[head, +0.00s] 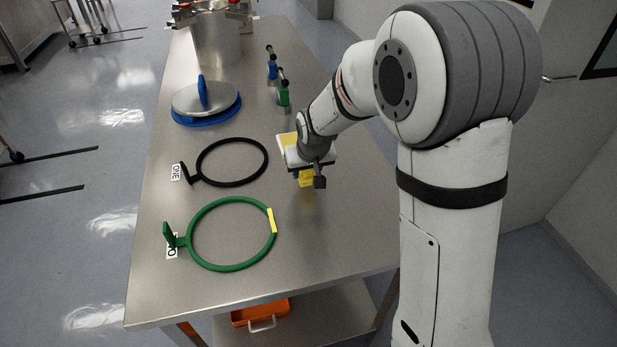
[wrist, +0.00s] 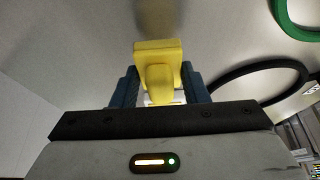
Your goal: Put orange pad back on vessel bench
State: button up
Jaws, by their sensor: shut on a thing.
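My gripper (head: 306,175) is over the right side of the steel vessel bench (head: 330,230), pointing down. In the wrist view its two dark blue fingers (wrist: 160,88) are shut on a yellow block with a raised grip (wrist: 158,50). This yellow block also shows below the gripper in the head view (head: 306,180). I cannot tell whether it touches the bench. A flat yellow and white patch (head: 287,141) shows just behind the gripper, partly hidden by it. I see no clearly orange pad; the held piece looks yellow.
A black ring (head: 231,141) and a green ring with a yellow band (head: 196,208) lie left of the gripper. Behind stand a round lid with a blue handle (head: 204,100), a metal vessel (head: 216,42), and blue and green tools (head: 283,95). An orange bin (head: 250,313) is below.

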aim_at(307, 176)
jog(key=shift+f, duration=1.4)
jog(key=shift+f, duration=0.15)
jog(key=o, duration=0.9)
jog(key=shift+o, duration=0.2)
